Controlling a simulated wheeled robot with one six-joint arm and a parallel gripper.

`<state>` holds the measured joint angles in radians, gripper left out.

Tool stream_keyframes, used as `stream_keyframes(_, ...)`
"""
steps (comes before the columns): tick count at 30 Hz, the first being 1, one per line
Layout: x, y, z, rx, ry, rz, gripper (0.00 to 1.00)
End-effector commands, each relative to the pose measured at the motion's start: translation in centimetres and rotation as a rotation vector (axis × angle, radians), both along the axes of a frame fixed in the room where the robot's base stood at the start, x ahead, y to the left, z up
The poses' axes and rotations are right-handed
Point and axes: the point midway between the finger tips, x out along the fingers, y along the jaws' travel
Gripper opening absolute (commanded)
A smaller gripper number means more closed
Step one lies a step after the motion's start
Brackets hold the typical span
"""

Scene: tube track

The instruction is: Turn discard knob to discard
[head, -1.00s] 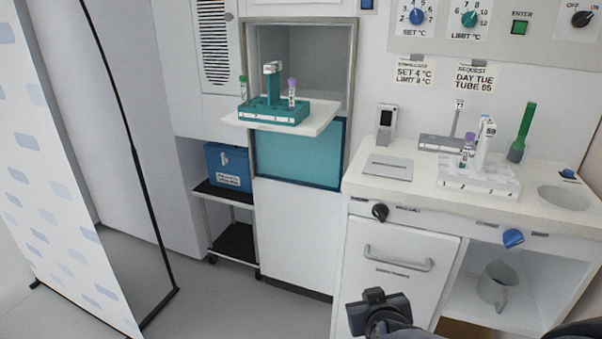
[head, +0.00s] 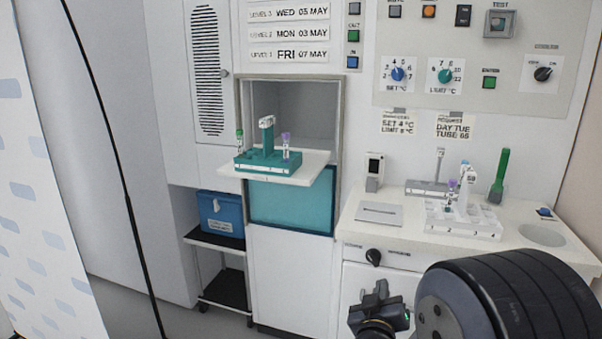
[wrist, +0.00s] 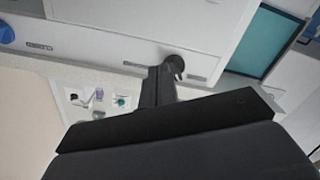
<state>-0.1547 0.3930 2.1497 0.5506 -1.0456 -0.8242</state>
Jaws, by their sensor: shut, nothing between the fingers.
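A black knob (head: 374,257) sits on the front face of the counter, between two small labels too blurred to read. It also shows in the wrist view (wrist: 174,67), just beyond my fingertips. A blue knob (wrist: 6,33) is at the left edge of the wrist view; in the head view my arm hides its place. I cannot read which one is marked discard. My gripper (head: 380,292) is shut and empty, below and in front of the black knob in the head view. In the wrist view the gripper (wrist: 158,84) appears close to the knob; contact is unclear.
The counter (head: 400,222) carries a white tube rack (head: 462,225), a green tube (head: 499,176) and a small device (head: 374,172). A teal rack (head: 268,160) stands on a shelf to the left. A blue box (head: 221,213) is on a cart.

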Motion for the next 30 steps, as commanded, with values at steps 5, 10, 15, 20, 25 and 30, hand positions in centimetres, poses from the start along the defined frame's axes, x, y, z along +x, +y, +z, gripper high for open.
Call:
stream_keyframes(5, 2.3, -0.8, -0.1, 0.002, 0.001, -0.002, 0.00)
stream_keyframes(10, 3.9, -1.3, -0.1, 0.001, 0.000, 0.000, 0.00)
stream_keyframes(15, 4.6, -1.5, 0.0, 0.001, 0.001, 0.000, 0.00)
stream_keyframes(20, 4.7, -1.5, 0.0, 0.001, 0.001, 0.000, 0.00)
stream_keyframes(25, 4.7, -1.5, 0.0, 0.002, 0.001, 0.001, 0.00)
stream_keyframes(30, 4.7, -1.5, 0.0, 0.002, 0.001, 0.001, 0.00)
